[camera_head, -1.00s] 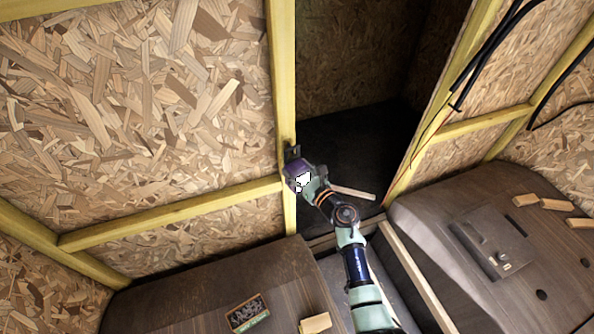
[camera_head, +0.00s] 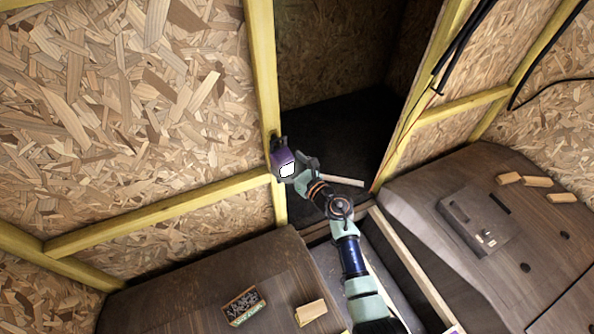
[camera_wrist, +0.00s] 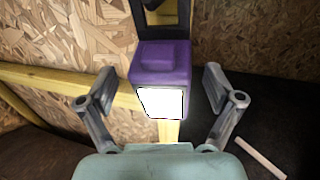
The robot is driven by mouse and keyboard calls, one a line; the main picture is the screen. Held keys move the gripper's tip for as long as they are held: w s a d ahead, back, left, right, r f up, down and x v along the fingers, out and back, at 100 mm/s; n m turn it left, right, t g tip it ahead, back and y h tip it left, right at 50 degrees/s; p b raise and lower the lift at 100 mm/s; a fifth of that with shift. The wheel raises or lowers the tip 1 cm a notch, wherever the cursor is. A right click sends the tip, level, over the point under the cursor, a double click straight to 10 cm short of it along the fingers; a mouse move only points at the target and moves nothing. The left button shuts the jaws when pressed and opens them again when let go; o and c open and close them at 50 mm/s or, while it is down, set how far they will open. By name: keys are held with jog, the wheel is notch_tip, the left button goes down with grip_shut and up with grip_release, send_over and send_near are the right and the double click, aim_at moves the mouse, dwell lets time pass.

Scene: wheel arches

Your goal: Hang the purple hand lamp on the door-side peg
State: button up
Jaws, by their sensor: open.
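The purple hand lamp (camera_head: 281,159) is upright against the yellow door-side post, with its white lens facing my gripper. In the wrist view the lamp (camera_wrist: 162,62) has a black frame-like loop (camera_wrist: 160,14) above its purple body, against the post. The loop runs out of the top of that view, and the peg itself cannot be made out. My gripper (camera_wrist: 160,84) is open, one finger on each side of the lamp, with clear gaps to both. In the head view my gripper (camera_head: 298,172) is just right of and below the lamp.
The dark doorway (camera_head: 335,140) opens right of the post. A pale wooden stick (camera_head: 342,182) shows beside my wrist. Brown wheel arches stand on both sides, with wooden blocks (camera_head: 536,181) on the right one and a small crate (camera_head: 244,306) on the left. Black cables (camera_head: 462,45) hang at the right.

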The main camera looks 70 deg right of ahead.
jog(key=v, duration=1)
jog(key=shift+s, duration=0.15)
